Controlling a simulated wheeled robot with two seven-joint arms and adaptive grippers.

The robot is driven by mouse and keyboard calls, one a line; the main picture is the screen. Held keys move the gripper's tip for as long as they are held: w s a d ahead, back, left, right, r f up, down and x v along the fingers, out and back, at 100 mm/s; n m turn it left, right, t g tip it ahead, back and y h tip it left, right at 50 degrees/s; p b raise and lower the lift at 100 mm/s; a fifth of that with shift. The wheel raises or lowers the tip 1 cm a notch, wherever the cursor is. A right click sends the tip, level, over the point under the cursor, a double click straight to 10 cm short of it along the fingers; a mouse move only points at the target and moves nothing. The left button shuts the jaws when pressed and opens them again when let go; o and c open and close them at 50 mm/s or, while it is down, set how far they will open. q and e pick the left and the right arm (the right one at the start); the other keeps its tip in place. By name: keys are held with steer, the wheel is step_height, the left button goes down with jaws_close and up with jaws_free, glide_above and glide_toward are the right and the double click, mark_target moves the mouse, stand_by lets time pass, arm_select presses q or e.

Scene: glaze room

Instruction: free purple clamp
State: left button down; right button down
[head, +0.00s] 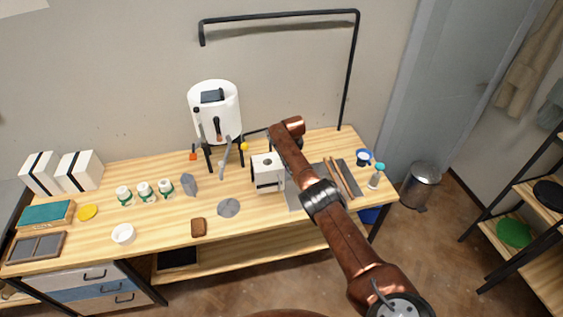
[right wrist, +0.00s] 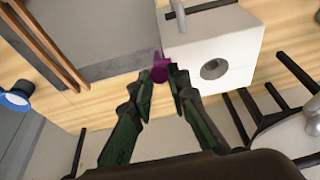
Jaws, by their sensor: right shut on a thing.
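The purple clamp (right wrist: 160,66) shows in the right wrist view at the near left corner of a white block (right wrist: 212,50). My right gripper (right wrist: 162,77) has its dark green fingers shut on the clamp. The clamp is right beside the block; I cannot tell whether it still grips it. The block has a round hole in its face. In the head view the white block (head: 267,172) stands on the table, and my brown right arm hides the clamp and the gripper. My left gripper is not in view.
A grey board with brown sticks (head: 339,178) lies right of the block. A blue-rimmed jar (head: 363,157) stands behind it. A white cylindrical vessel (head: 216,110) stands at the back. Several white jars (head: 145,191) are left.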

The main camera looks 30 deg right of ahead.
steer(key=shift+w, duration=0.1)
stand_by(0.4)
steer(key=c, duration=1.8)
jaws_free()
steer(key=shift+w, duration=0.1)
steer(key=shift+c, duration=0.2)
steer(key=shift+s+a+r, duration=0.15)
steer(key=shift+s+r, duration=0.05)
steer(key=shift+r, duration=0.4)
steer(key=v, duration=1)
steer(key=shift+s+r, duration=0.15)
steer(key=shift+r, duration=0.2)
